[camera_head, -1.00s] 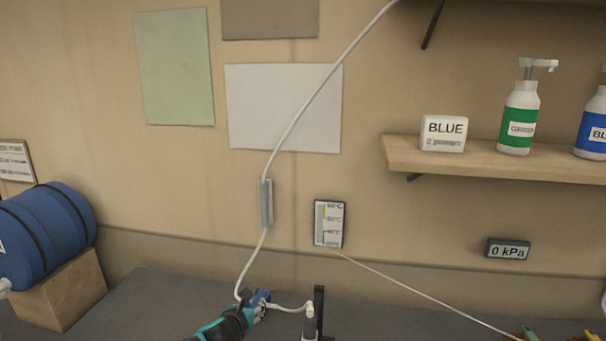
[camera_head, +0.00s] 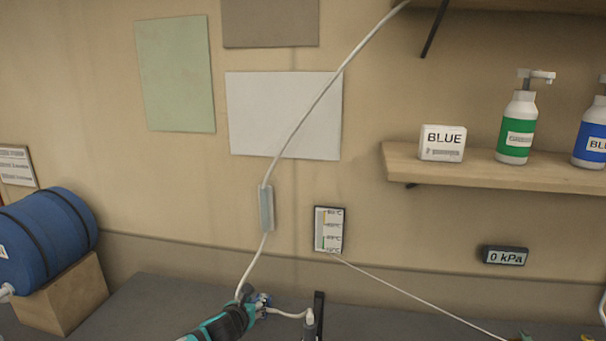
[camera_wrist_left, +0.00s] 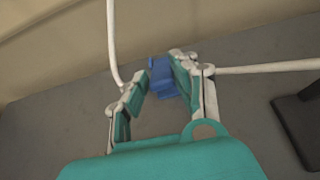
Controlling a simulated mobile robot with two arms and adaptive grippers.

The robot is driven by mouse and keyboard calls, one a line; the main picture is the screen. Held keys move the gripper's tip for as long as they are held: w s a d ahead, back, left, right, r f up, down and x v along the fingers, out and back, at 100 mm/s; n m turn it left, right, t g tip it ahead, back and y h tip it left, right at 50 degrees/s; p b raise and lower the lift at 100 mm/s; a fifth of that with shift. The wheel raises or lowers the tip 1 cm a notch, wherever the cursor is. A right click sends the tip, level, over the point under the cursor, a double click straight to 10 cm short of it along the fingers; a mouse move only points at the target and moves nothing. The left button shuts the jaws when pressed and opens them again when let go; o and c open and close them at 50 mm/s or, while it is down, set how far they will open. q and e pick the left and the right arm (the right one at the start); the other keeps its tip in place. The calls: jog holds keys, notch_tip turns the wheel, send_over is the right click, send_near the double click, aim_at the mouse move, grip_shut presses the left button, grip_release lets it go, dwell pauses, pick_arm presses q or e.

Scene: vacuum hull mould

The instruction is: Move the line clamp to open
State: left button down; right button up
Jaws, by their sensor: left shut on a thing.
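The line clamp (camera_head: 265,299) is a small blue part on the white line above the grey bench, low in the head view. In the left wrist view the blue clamp (camera_wrist_left: 162,78) sits between my fingers, touching the right-hand one. My left gripper (camera_head: 252,304), teal and dark, reaches it from below; in the left wrist view the gripper (camera_wrist_left: 156,88) is shut on the clamp. The white line (camera_head: 252,265) rises from the clamp along the wall and leaves on the right toward a fitting. The clamp's far side is hidden. My right gripper is out of view.
A dark upright post (camera_head: 319,312) stands right of the clamp. A blue drum (camera_head: 45,240) on a wooden block (camera_head: 65,295) is at the left. A gauge card (camera_head: 329,229), a 0 kPa display (camera_head: 505,256) and a shelf (camera_head: 480,170) with bottles are on the wall.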

aim_at(256, 300)
pick_arm(q)
jog(key=shift+w+r, duration=0.15)
jog(key=shift+r, duration=0.1)
jog(key=shift+w+r+p, duration=0.4)
jog(key=shift+r+p, duration=0.05)
jog(key=shift+r, duration=0.2)
jog(key=shift+w+d+r, duration=0.15)
jog(key=shift+w+r, duration=0.1)
jog(key=shift+w, duration=0.15)
jog(key=shift+r, duration=0.1)
jog(key=shift+w+r+p, duration=0.2)
jog(key=shift+w+p, duration=0.05)
jog(key=shift+p, duration=0.1)
jog(key=c, duration=1)
grip_release()
jog(key=shift+f, duration=0.15)
jog(key=shift+o, duration=0.2)
jog(key=shift+s, duration=0.1)
